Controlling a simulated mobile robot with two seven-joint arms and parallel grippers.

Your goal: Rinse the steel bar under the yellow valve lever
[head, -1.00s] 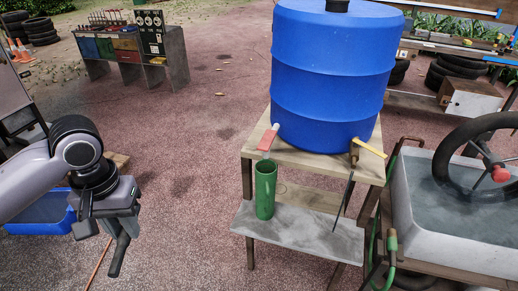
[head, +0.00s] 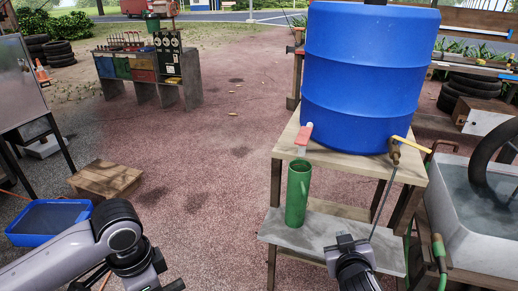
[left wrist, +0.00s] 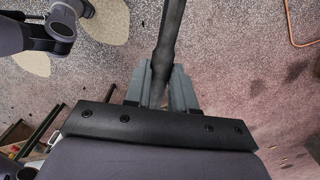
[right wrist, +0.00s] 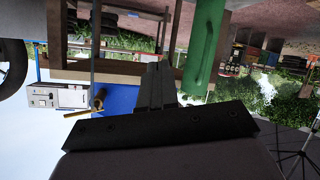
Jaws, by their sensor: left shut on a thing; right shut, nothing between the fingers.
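The yellow valve lever (head: 412,145) is on the tap at the lower right of the blue barrel (head: 362,80). A thin dark line (head: 383,205) runs down from this tap; I cannot tell if it is water or a rod. My left gripper (left wrist: 162,90) is shut on a dark bar, the steel bar (left wrist: 172,30), in the left wrist view. My right gripper (head: 346,243) is shut and empty, in front of the lower shelf, below the valve.
A water-filled basin (head: 470,215) with a tyre stands at the right. A blue tray (head: 45,222) and wooden pallet (head: 107,179) lie at the left. Ground between is clear.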

